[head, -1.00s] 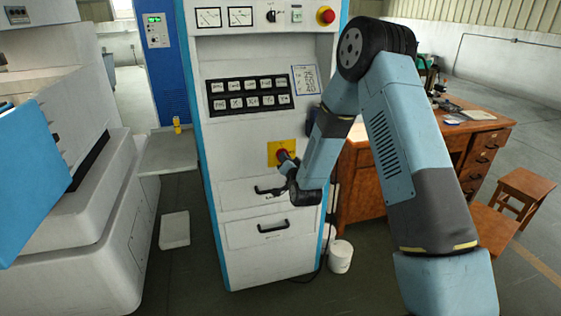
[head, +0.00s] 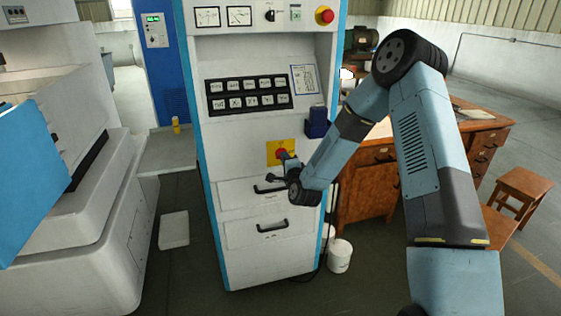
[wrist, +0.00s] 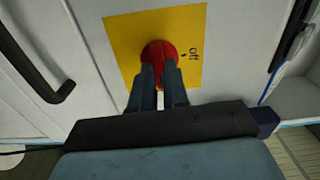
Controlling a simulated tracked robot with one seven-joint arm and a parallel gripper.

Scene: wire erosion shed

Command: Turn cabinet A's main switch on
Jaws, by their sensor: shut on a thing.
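The main switch is a red rotary knob (head: 281,153) on a yellow plate (head: 271,160), on the front of the white and blue cabinet (head: 236,137). In the wrist view the red knob (wrist: 159,52) sits on the yellow plate (wrist: 120,35), with the word "off" printed to its right. My gripper (wrist: 159,72) is shut on the knob, its two fingers on either side of it. The fingers cover the knob's lower part, so its handle position is hard to tell. In the head view my gripper (head: 287,160) reaches the knob from the lower right.
Below the plate are two drawers with black handles (head: 272,225). A panel of labelled buttons (head: 247,94) and a red emergency button (head: 325,15) are above. A dark blue box (head: 317,122) juts from the cabinet's right side. A white bucket (head: 340,256) stands on the floor.

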